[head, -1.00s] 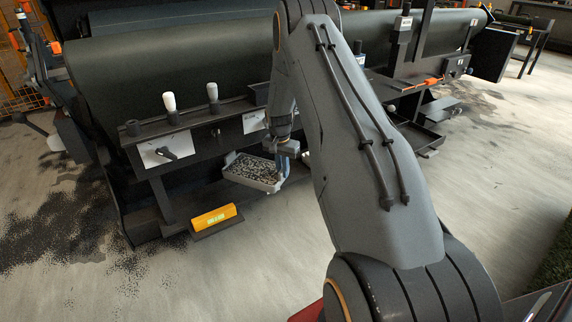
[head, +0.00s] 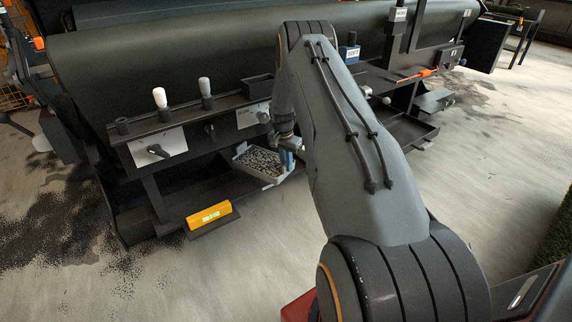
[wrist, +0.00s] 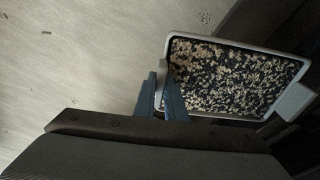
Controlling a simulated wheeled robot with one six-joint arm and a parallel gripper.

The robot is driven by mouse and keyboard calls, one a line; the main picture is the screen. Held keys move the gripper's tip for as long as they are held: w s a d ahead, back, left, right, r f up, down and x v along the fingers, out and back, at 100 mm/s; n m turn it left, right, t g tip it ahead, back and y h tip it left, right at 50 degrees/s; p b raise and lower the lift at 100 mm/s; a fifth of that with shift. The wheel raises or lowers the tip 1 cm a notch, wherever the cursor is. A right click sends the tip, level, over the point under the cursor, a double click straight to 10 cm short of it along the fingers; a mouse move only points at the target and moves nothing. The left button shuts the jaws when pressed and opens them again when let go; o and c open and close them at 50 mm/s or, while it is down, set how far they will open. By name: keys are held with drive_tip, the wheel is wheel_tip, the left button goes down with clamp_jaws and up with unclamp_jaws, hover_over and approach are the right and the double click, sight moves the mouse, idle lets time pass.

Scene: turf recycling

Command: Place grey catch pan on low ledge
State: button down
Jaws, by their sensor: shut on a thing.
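The grey catch pan (head: 262,178) is full of pale and dark granules and hangs in front of the machine, left of my arm in the head view. In the wrist view the pan (wrist: 285,47) fills the right side, with a light grey rim and a tab at its right corner. My gripper (wrist: 167,98) has blue fingers shut on the pan's near left edge; it also shows in the head view (head: 288,158). The low ledge (head: 210,188) is a dark shelf low on the machine, behind and below the pan. I cannot tell whether the pan touches it.
A yellow block (head: 209,216) sits on a dark plate at the ledge's front. A panel with white-topped levers (head: 160,98) overhangs the ledge. A dark tray (head: 412,133) lies to the right of my arm.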

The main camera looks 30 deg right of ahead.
sight(286, 176)
drive_tip(key=shift+w+d, duration=0.35)
drive_tip(key=shift+w, duration=0.15)
drive_tip(key=f, duration=0.1)
drive_tip(key=f+b, duration=0.1)
drive_tip(key=f, duration=0.1)
drive_tip(key=shift+a+f+b, duration=0.25)
drive_tip(key=shift+b, duration=0.15)
drive_tip(key=shift+s+f+b, duration=0.2)
drive_tip(key=shift+f+b, duration=0.7)
drive_tip(key=shift+f, duration=1.25)
drive_tip(key=c, duration=1.4)
unclamp_jaws()
drive_tip(key=shift+f, duration=0.1)
drive_tip(key=r, duration=0.2)
drive_tip(key=r+p, duration=0.1)
drive_tip(key=r, duration=0.2)
drive_tip(key=a+r+p, duration=0.1)
drive_tip(key=r, duration=0.2)
drive_tip(key=shift+s, duration=0.25)
drive_tip(key=shift+f, duration=0.1)
